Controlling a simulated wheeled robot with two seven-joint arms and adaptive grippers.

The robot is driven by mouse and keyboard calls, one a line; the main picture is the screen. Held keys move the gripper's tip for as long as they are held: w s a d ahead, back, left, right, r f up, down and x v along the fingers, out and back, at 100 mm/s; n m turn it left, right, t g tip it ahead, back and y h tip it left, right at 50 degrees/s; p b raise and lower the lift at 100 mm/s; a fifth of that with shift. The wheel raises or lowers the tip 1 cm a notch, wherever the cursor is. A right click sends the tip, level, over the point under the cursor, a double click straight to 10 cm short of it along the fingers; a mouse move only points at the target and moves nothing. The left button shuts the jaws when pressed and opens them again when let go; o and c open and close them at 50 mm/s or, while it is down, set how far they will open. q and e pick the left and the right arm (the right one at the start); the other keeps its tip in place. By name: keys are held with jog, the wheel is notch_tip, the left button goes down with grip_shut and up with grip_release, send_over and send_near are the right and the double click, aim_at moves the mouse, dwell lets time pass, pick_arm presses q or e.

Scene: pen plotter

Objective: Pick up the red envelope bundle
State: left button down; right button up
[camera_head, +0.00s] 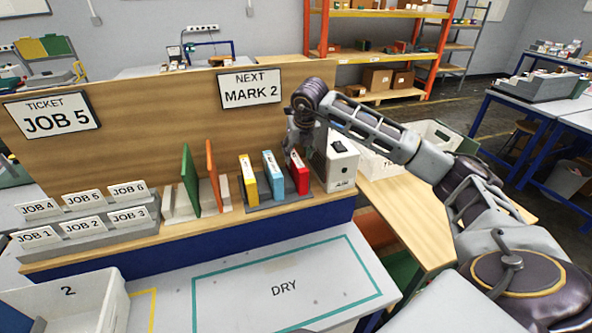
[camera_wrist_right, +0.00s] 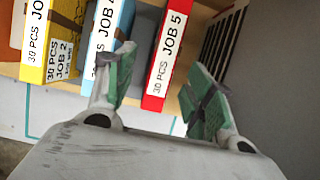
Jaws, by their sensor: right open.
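The red envelope bundle (camera_head: 299,174) stands upright in a grey rack (camera_head: 282,201) on the wooden shelf, at the right end of a row. In the right wrist view the bundle (camera_wrist_right: 168,52) shows a white label reading "30 PCS JOB 5". My right gripper (camera_wrist_right: 158,88) is open, its green-padded fingers on either side of the red bundle and apart from it in the picture. In the head view the right gripper (camera_head: 301,143) is just above the bundle, partly hidden by its own wrist. My left gripper is not in view.
A blue bundle (camera_head: 273,177) and a yellow bundle (camera_head: 248,180) stand left of the red one. The left finger overlaps the blue bundle in the wrist view. A white box-shaped device (camera_head: 342,160) stands close on the right. The DRY area (camera_head: 240,288) in front is clear.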

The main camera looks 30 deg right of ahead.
aim_at(296, 159)
jog(key=shift+x, duration=1)
jog(key=shift+f, duration=0.1)
jog(key=shift+w+d+p+x, duration=0.15)
jog(key=shift+p+x, duration=0.25)
jog(key=shift+x, duration=0.6)
jog(key=shift+w+d+p+x, duration=0.2)
jog(key=shift+p+x, duration=0.15)
jog(key=shift+x, duration=0.6)
jog(key=shift+w+f, duration=0.15)
jog(key=shift+f, duration=0.25)
jog(key=shift+c, duration=0.3)
grip_shut()
